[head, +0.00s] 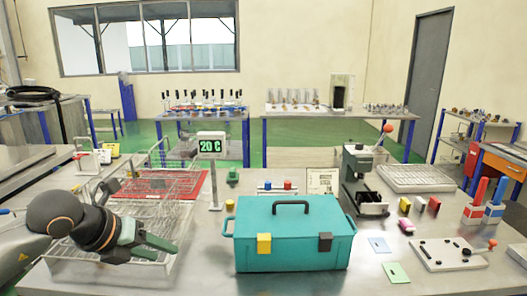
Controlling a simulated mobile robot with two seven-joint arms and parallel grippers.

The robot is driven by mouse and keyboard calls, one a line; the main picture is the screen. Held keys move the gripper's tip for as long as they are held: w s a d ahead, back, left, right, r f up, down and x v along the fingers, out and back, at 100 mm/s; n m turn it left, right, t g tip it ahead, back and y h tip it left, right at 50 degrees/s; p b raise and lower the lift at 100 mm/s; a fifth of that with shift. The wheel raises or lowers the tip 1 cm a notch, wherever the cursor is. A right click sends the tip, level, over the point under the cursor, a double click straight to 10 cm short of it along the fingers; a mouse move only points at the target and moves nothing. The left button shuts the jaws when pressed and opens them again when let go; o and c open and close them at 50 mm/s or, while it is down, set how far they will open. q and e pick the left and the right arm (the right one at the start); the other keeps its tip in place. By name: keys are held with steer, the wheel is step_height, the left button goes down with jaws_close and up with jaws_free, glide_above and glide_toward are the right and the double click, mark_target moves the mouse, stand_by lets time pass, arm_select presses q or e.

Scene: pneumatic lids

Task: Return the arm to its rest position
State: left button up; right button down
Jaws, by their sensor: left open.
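My left gripper (158,246) is at the left of the head view, with its arm coming in from the left edge. Its green fingers point to the right and are apart, with nothing between them. It hangs over a wire basket (70,262) on the metal table, to the left of a teal toolbox (290,240) and apart from it. The toolbox lid is shut, with a dark handle on top and one yellow and one dark latch in front. My right gripper is not in view.
The metal table (200,283) also bears a sign reading 20 C (210,146) on a post, a red tray (158,185), a dark lever press (362,180) and a white lever plate (447,254). Small colored blocks lie at right. The strip before the toolbox is clear.

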arm_select(q)
steer(key=s+d+f+n+g+h, duration=0.1)
steer(key=s+d+h, duration=0.25)
steer(key=d, duration=0.25)
steer(key=s+d+g+h+p, duration=0.1)
steer(key=s+d+h, duration=0.1)
steer(key=d+h, duration=0.35)
steer(key=s+d+f+n+g+h, duration=0.1)
steer(key=s+d+h, duration=0.2)
steer(key=d, duration=0.4)
steer(key=a+f+n+t+y+p, duration=0.1)
steer(key=a+f+n+t+y, duration=0.6)
steer(key=n, duration=0.5)
steer(key=a+f+n+t+y+p, duration=0.1)
steer(key=a+f+n+t+y, duration=0.3)
steer(key=f+n, duration=0.6)
steer(key=s+a+f+n+g+y, duration=0.3)
steer(key=s+f+n+g, duration=0.2)
steer(key=s+f, duration=0.9)
steer(key=f+n, duration=0.1)
steer(key=n, duration=0.2)
steer(key=shift+s+n+g+p, duration=0.15)
steer(key=shift+n+g+p, duration=0.15)
steer(key=shift+n, duration=0.1)
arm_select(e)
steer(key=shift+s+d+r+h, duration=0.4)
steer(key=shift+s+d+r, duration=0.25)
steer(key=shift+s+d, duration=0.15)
arm_select(q)
steer(key=shift+a+f, duration=0.1)
